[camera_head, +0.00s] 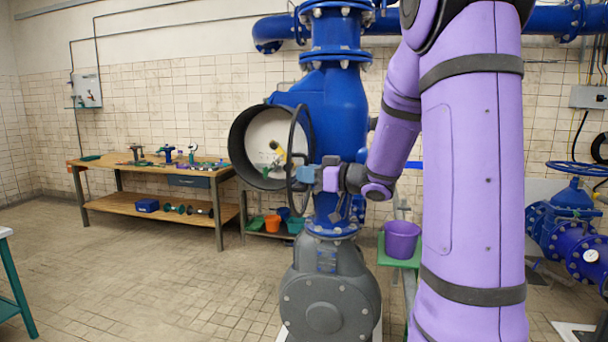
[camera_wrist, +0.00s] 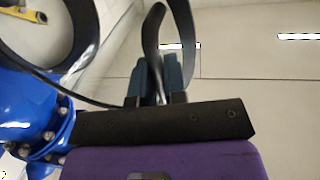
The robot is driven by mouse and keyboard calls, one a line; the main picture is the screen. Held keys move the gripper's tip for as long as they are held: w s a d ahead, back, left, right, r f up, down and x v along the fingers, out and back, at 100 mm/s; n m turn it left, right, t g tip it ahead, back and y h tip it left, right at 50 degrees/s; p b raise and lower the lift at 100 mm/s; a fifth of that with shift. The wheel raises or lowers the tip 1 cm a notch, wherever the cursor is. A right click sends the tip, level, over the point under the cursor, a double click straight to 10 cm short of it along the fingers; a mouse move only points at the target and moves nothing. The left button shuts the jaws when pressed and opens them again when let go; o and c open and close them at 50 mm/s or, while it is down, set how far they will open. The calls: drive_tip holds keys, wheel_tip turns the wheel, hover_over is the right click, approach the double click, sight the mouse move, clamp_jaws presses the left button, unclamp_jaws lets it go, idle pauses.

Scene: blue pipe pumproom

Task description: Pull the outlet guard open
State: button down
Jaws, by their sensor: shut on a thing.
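The outlet guard (camera_head: 292,140) is a thin dark hoop, seen nearly edge-on in the head view. It stands angled beside the round black-rimmed outlet (camera_head: 237,143) of the blue pipe, whose pale inside shows. My gripper (camera_head: 302,175) is at the guard's lower right part, its fingers pointing left. In the wrist view my gripper (camera_wrist: 160,75) is shut on a curved black bar, the guard's handle (camera_wrist: 152,35). The thin guard rim (camera_wrist: 85,97) curves away to the left there. The exact contact is partly hidden by the fingers.
A yellow-handled item (camera_head: 279,153) shows inside the outlet. A grey valve body (camera_head: 325,295) stands below the blue pipe. A purple bucket (camera_head: 402,240) stands on a green stand at right. A workbench (camera_head: 150,168) with tools stands back left.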

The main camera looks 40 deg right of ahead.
drive_tip(key=c, duration=1.5)
unclamp_jaws()
drive_tip(key=shift+d, duration=0.1)
drive_tip(key=v, duration=1)
drive_tip(key=shift+s+d, duration=0.15)
drive_tip(key=shift+s, duration=0.2)
drive_tip(key=shift+w, duration=0.1)
